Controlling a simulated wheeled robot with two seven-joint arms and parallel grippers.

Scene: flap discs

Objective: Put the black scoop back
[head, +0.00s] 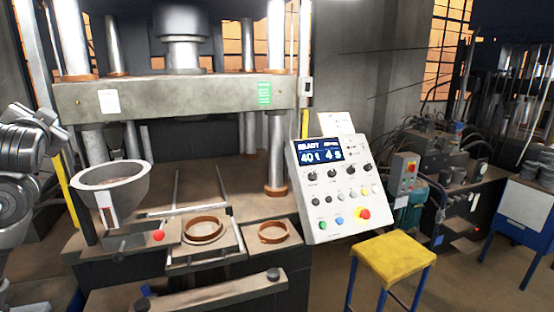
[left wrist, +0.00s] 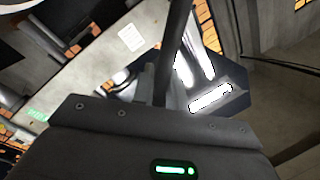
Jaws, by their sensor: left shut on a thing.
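My left gripper (left wrist: 162,98) shows in the left wrist view as a dark housing with a green light. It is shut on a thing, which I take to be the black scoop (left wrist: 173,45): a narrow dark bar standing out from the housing. The scoop's bowl end cannot be made out. In the head view only my left arm's links show at the left edge; its gripper and the scoop are not visible there. A grey hopper (head: 108,187) with a wide round mouth stands just right of that arm. My right gripper is in neither view.
The press beam (head: 190,97) and columns rise behind the hopper. Open floor lies right of the stool.

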